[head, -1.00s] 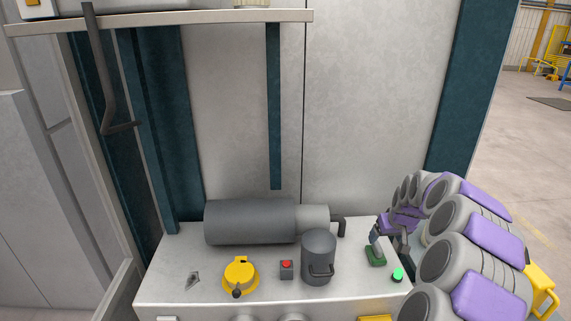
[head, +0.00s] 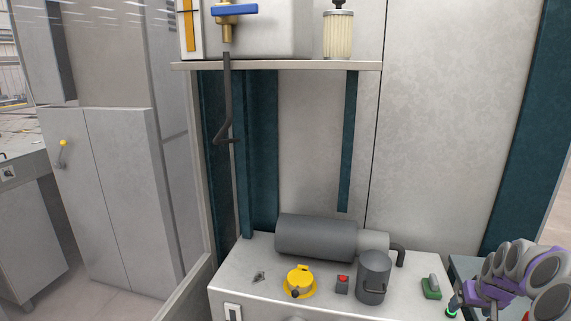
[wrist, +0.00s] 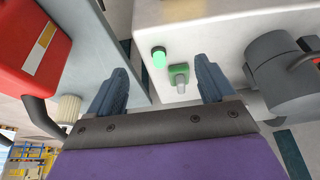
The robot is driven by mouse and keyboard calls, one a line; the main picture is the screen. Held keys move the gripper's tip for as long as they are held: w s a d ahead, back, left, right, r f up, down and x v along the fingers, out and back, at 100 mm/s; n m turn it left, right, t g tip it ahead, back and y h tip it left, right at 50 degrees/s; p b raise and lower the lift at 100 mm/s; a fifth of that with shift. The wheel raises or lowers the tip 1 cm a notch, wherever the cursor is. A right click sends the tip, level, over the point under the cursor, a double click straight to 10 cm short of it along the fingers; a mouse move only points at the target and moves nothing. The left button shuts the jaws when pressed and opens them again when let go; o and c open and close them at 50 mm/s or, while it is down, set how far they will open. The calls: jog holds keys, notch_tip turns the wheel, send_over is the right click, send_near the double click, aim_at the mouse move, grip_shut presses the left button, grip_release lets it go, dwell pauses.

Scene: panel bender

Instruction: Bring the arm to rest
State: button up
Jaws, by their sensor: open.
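My arm, purple and grey, reaches in from the lower right of the head view. My gripper (head: 462,299) is beside the right end of the white bench top (head: 240,275). In the wrist view my gripper (wrist: 163,80) has its two blue-grey fingers spread apart with nothing held between them. A green switch (head: 431,288) stands on the bench, left of the gripper and apart from it; it also shows in the wrist view (wrist: 179,76). A lit green button (head: 451,312) is close by, partly at my gripper's edge.
A shelf (head: 280,66) hangs above. A red box (wrist: 30,45) is left of the gripper in the wrist view.

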jog(key=s+a+r+n+g+y, duration=0.1)
jog(key=s+a+r, duration=0.25)
jog(key=a, duration=0.55)
jog(key=s+a+r+n, duration=0.15)
jog(key=s+a, duration=0.25)
jog(key=a, duration=0.5)
jog(key=s+a+r+g+y, duration=0.1)
jog(key=s+a+r, duration=0.25)
jog(key=a, duration=0.45)
jog(key=s+a+f+g, duration=0.1)
jog(key=s+a, duration=0.3)
jog(key=s, duration=0.9)
jog(key=s+a+f+g+h, duration=0.1)
jog(key=s+a+g, duration=0.2)
jog(key=s, duration=1)
jog(key=shift+s+a, duration=0.35)
jog(key=shift+a, duration=0.8)
